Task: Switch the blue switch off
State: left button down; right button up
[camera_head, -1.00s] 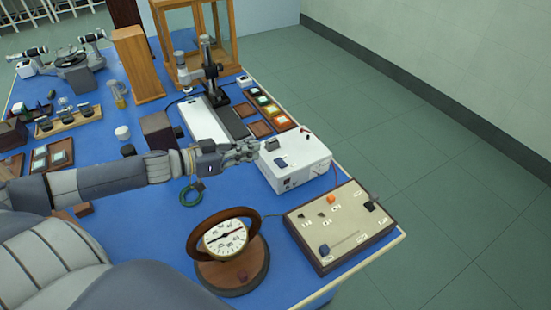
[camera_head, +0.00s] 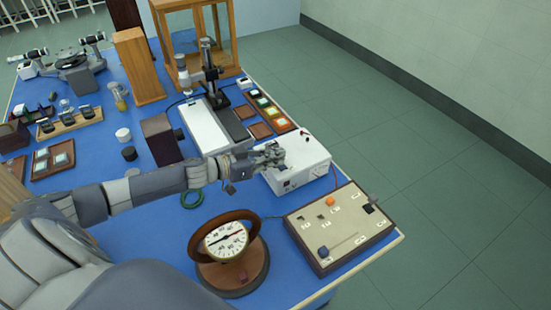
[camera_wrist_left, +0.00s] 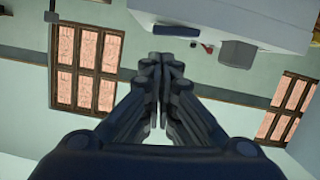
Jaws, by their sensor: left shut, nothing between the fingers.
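The white box (camera_head: 305,160) stands on the blue bench. A second before, a dark blue switch showed on its top; my left gripper (camera_head: 274,155) now covers that spot in the head view. In the left wrist view, the white box (camera_wrist_left: 225,18) appears upside down at the top, with a grey block (camera_wrist_left: 237,53) on its top face. I cannot tell for sure that the block is the switch. My left gripper (camera_wrist_left: 160,65) is shut and empty, its fingertips apart from the block in that view. Contact is unclear in the head view. My right gripper is out of view.
A cream control panel (camera_head: 343,222) with an orange knob and a dark blue slider knob (camera_head: 323,251) stands at the right front. A round dial in a wooden ring (camera_head: 227,240) is left of it. A microscope stand (camera_head: 212,75) and sample tray (camera_head: 270,110) are behind.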

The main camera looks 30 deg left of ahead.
pick_arm(q)
jog(key=shift+s+f, duration=0.1)
jog(key=shift+f, duration=0.5)
jog(key=shift+d, duration=0.1)
jog(key=shift+s+d+f+m, duration=0.15)
jog(key=shift+f+m, duration=0.2)
jog(key=shift+m, duration=0.15)
jog(key=shift+r+p, duration=0.45)
jog(key=shift+p, duration=0.2)
jog(key=r+p, duration=0.3)
jog(key=shift+d+r, duration=0.2)
jog(key=b+v, duration=0.1)
jog(key=v, duration=0.9)
jog(key=shift+s+d+f, duration=0.15)
jog(key=shift+s+d, duration=0.15)
jog(key=shift+d, duration=0.05)
